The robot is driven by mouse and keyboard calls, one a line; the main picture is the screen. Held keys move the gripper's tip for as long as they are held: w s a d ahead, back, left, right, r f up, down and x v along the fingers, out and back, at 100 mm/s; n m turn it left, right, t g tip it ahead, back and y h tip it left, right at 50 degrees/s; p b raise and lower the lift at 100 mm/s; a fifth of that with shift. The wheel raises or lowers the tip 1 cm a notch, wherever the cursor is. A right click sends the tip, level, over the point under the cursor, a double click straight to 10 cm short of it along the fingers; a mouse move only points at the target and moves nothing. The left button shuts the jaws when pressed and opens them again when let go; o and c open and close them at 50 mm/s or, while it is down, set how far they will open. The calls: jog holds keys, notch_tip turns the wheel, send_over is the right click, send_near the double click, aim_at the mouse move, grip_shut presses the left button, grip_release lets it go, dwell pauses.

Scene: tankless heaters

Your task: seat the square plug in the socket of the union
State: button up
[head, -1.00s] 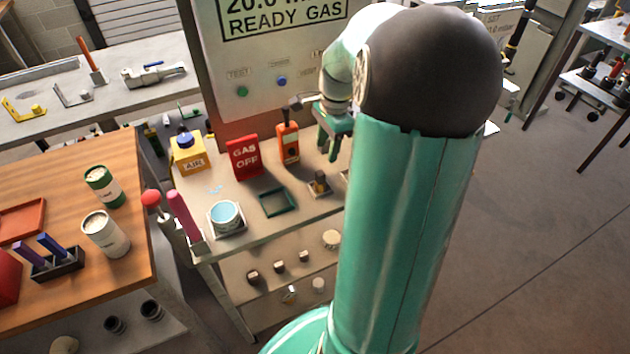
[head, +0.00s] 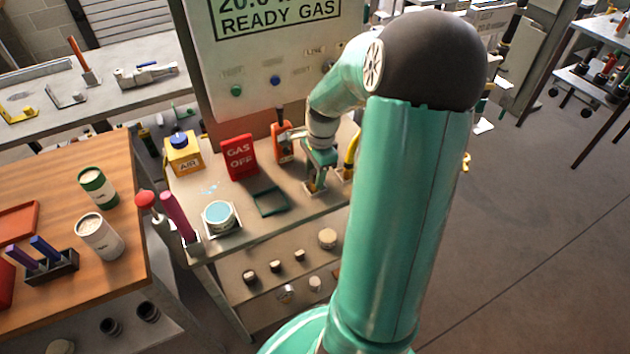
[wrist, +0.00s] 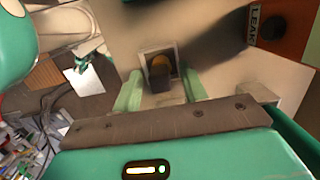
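My gripper (head: 316,187) is lowered at the right part of the bench top, over a small stand. In the wrist view its two green fingers (wrist: 160,92) are apart, with a dark square-ended piece (wrist: 160,79) between them, which looks like the square plug. Gaps show between this piece and both fingers. A round brass part (wrist: 161,62) shows just behind it, inside a small square holder (wrist: 146,57). In the head view my gripper mostly hides this piece. I cannot make out the union's socket in either view.
A green square tray (head: 285,208), a blue-topped tin (head: 219,215), a red GAS OFF sign (head: 239,157) and an orange leak detector (head: 283,143) stand near my gripper. A yellow hose (head: 351,152) is just to its right. A grey panel (head: 275,50) rises behind.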

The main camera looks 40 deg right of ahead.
aim_at(314, 172)
grip_shut()
jog(key=shift+r, duration=0.45)
notch_tip(314, 172, up, 2)
jog(key=shift+r, duration=0.2)
jog(key=s+a+r, duration=0.4)
jog(key=s+r, duration=0.5)
jog(key=s, duration=0.4)
jog(key=shift+r, duration=0.25)
